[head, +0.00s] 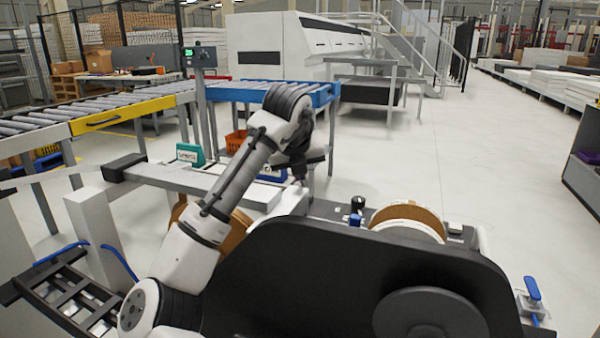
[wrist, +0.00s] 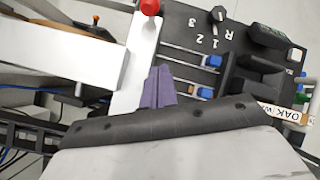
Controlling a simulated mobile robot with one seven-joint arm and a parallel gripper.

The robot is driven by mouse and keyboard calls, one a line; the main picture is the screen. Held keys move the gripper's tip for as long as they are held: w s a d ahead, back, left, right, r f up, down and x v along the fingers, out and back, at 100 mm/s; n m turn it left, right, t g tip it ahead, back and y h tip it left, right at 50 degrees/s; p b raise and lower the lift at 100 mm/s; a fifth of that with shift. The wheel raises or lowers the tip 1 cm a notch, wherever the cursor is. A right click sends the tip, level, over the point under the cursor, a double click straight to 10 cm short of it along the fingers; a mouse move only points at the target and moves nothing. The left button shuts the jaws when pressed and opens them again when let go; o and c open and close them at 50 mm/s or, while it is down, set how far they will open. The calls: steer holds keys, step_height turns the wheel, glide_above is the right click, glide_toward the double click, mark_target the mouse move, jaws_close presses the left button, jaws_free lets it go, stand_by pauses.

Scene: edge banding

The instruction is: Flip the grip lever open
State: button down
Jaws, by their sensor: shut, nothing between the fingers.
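My gripper (wrist: 159,76) shows in the wrist view as two purple fingers close together, with nothing between them. They point at the dark panel, beside a white plate. Two blue-ended rods, an upper one (wrist: 212,61) and a lower one (wrist: 205,92), lie to the right of the fingertips, apart from them. I cannot tell which part is the grip lever. A red knob (wrist: 150,7) is at the top of the white plate. In the head view, my arm reaches over the machine, and its fingers are hard to make out. A blue-handled lever (head: 532,288) stands upright at the far right.
A dial (wrist: 217,14) marked 1, 2, 3 and R sits on the dark panel. A brown coil (head: 408,214) lies behind a large black cover (head: 330,270). A roller conveyor (head: 100,115) and a screen post (head: 200,57) stand at left. Open floor lies at right.

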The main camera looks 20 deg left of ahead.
steer(key=x, duration=0.3)
steer(key=w+x, duration=0.1)
steer(key=x, duration=0.2)
steer(key=r+x, duration=0.1)
steer(key=x, duration=0.1)
steer(key=shift+w+a+f+p, duration=0.3)
steer(key=shift+w+a+p, duration=0.05)
steer(key=shift+w+a, duration=0.1)
steer(key=shift+w+a+r, duration=0.15)
steer(key=shift+w+a, duration=0.05)
steer(key=shift+w, duration=0.25)
steer(key=shift+w+a+r, duration=0.15)
steer(key=shift+w+a, duration=0.05)
steer(key=shift+w, duration=0.2)
